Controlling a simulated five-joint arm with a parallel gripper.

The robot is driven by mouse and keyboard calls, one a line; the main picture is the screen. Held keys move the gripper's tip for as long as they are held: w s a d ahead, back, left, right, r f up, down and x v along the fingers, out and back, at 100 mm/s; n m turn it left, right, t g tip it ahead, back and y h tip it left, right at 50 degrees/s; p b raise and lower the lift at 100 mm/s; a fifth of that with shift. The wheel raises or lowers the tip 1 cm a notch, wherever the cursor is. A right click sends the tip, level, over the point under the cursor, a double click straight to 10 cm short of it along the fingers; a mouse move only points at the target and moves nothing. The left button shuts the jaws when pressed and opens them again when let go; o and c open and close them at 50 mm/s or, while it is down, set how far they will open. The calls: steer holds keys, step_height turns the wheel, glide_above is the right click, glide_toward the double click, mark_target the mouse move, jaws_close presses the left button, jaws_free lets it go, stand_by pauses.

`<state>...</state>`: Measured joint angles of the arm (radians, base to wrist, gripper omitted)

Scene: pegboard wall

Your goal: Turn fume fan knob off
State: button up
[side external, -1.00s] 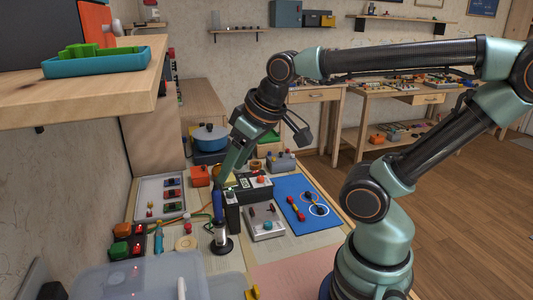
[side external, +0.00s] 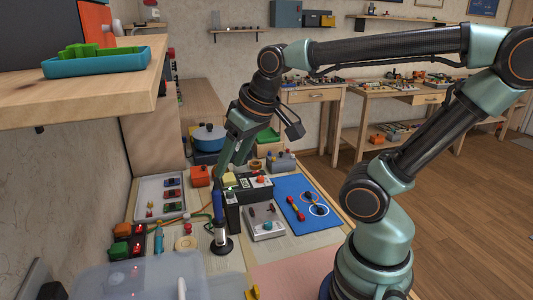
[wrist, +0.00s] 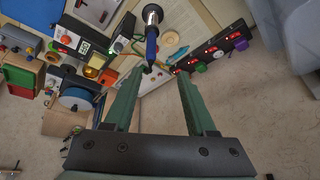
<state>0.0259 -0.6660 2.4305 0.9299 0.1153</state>
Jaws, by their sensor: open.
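I cannot tell for sure which part is the fume fan knob; no label is readable. A narrow black box (side external: 233,218) stands beside an upright blue-handled tool (side external: 217,205) on the bench. The tool also shows in the wrist view (wrist: 151,48), with a black box bearing a small green light (wrist: 113,44) to its left. My gripper (side external: 226,172) is open and empty above the bench, behind the tool. In the wrist view its green fingers (wrist: 160,78) are spread apart.
A grey box with a teal knob (side external: 266,225) and a blue mat (side external: 303,204) lie to the right. A white tray (side external: 160,196) is on the left. A translucent bin (side external: 140,280) fills the front. A wooden shelf (side external: 90,92) overhangs at upper left.

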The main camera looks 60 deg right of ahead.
steer(key=w+d+m+g, duration=0.3)
steer(key=w+d+m, duration=0.2)
steer(key=m, duration=0.3)
steer(key=m+g, duration=0.2)
steer(key=m, duration=0.6)
glide_above(230, 191)
step_height(230, 191, down, 4)
step_height(230, 191, down, 12)
steer(key=shift+r, duration=0.15)
jaws_close()
